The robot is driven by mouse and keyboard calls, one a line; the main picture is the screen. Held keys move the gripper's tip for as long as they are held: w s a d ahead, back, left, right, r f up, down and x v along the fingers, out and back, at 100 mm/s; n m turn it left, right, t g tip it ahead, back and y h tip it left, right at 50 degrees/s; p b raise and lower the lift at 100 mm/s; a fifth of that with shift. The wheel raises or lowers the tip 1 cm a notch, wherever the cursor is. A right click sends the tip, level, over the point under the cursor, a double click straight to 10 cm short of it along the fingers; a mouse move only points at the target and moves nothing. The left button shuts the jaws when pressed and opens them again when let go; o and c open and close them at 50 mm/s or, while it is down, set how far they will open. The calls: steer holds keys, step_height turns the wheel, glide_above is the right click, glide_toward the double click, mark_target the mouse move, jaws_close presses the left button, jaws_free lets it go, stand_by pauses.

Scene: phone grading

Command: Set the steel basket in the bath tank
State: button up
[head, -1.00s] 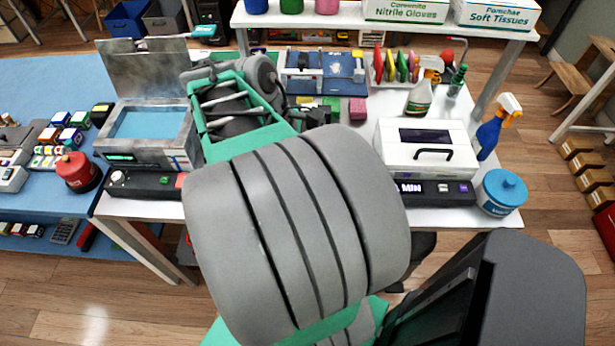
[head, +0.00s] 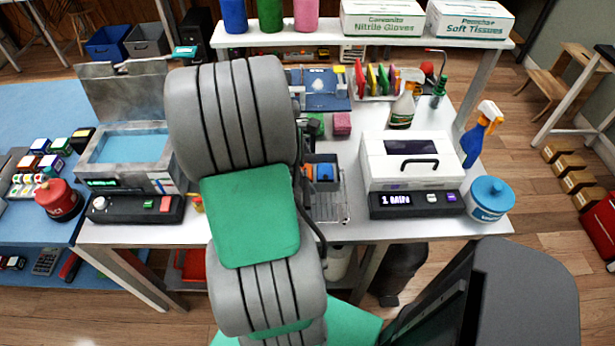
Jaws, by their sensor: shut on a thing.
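The steel basket (head: 343,205) is a wire basket at the middle of the white table, to the right of my arm; its left part is hidden. My gripper (head: 320,168) shows only in part beside my arm, dark with a blue patch, at the basket's upper end. It is shut and appears to hold the basket, though the fingertips are hard to make out. I cannot tell whether the basket touches the table. The bath tank (head: 135,184) is a grey box with blue liquid at the left, its lid raised at the back. My arm covers its right side.
A black control unit (head: 135,210) stands before the tank. A white case (head: 410,174) with a timer, a blue-lidded tub (head: 490,203) and spray bottles stand at the right. A pink block (head: 342,124) and a blue tray (head: 318,96) lie behind the basket.

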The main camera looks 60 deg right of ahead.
steer(key=shift+w+d+f, duration=0.1)
steer(key=shift+f, duration=0.85)
steer(key=shift+w+d+f, duration=0.1)
steer(key=shift+f, duration=0.8)
steer(key=shift+f, duration=0.15)
steer(key=o, duration=1.3)
steer(key=shift+o, duration=0.2)
